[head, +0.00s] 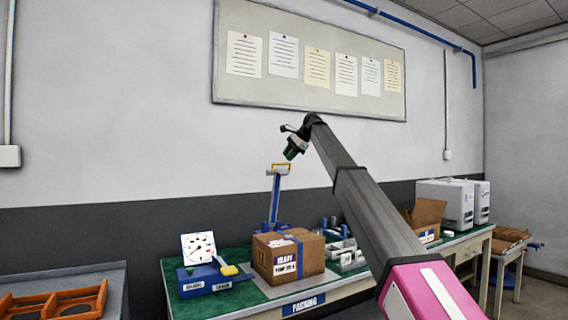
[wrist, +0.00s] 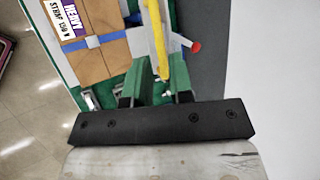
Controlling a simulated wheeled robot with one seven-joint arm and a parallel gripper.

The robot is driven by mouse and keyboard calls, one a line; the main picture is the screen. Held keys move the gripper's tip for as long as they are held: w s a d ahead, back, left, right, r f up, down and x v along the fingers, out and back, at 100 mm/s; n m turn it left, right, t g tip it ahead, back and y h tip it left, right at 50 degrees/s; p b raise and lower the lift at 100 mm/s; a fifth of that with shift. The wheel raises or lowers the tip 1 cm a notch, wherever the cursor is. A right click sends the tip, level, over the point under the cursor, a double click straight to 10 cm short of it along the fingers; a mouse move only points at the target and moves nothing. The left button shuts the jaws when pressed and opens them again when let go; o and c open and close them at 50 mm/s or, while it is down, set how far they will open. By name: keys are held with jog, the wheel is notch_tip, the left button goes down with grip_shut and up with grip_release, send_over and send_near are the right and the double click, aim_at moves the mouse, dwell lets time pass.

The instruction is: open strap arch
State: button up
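The strap arch (head: 276,195) stands on the bench as a blue upright behind the carton, with a grey top piece and a yellow handle (head: 281,166). In the wrist view the yellow handle (wrist: 157,38) runs down toward the gap between my fingers, and a red knob (wrist: 196,46) sits beside it. My gripper (head: 291,153) is above the arch top in the head view; its fingers (wrist: 157,88) are apart in the wrist view. I cannot tell whether they touch the handle. The carton (head: 287,256) is closed, and a blue strap (wrist: 95,42) crosses it in the wrist view.
A blue box with a yellow-handled tool (head: 205,278) and a dial card (head: 198,247) stand left on the green bench (head: 260,293). An open carton (head: 426,222) and grey machines (head: 447,203) are at right. The wall (head: 120,120) is close behind.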

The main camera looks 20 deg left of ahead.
jog(key=v, duration=0.5)
